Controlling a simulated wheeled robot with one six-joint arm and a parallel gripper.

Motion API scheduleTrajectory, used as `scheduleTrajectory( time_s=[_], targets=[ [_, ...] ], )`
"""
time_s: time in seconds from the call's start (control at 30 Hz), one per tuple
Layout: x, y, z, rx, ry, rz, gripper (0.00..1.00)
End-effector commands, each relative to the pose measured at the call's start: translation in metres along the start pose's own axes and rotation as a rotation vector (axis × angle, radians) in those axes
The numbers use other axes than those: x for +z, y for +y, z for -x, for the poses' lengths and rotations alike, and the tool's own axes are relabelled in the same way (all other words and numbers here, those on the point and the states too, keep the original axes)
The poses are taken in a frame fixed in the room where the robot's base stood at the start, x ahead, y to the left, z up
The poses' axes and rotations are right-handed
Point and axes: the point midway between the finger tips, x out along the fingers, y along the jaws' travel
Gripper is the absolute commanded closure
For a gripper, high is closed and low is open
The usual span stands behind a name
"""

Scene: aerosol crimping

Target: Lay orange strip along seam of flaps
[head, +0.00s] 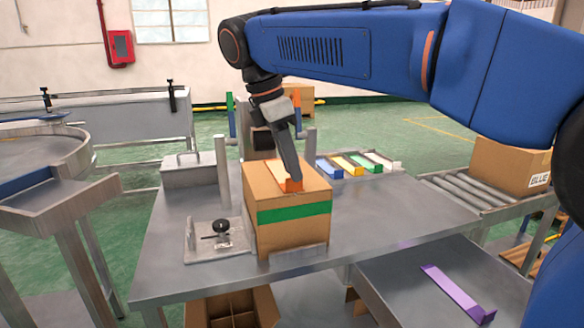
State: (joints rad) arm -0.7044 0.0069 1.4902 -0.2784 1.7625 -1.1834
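A cardboard box (285,238) with a green band (294,212) around its side stands on the grey metal table. The orange strip (280,174) lies along the middle of the box's top flaps, its upturned end tab toward the near edge. My gripper (295,180) points down at this near end, and its dark finger overlaps the tab and part of the strip. I cannot tell whether the fingers are closed on the tab or only beside it. The seam under the strip is hidden.
Blue, yellow, green and white strips (351,166) lie in a row behind the box. A clamp fixture (217,240) is left of the box, and metal posts (223,172) stand near it. A purple strip (458,292) lies on a lower surface. The table right of the box is clear.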

Motion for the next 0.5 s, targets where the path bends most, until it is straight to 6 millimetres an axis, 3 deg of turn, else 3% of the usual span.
scheduleTrajectory(
  time_s=[0.5],
  targets=[
    [-0.001, 0.001, 0.091, 0.001, 0.001, 0.000, 0.75]
  ],
)
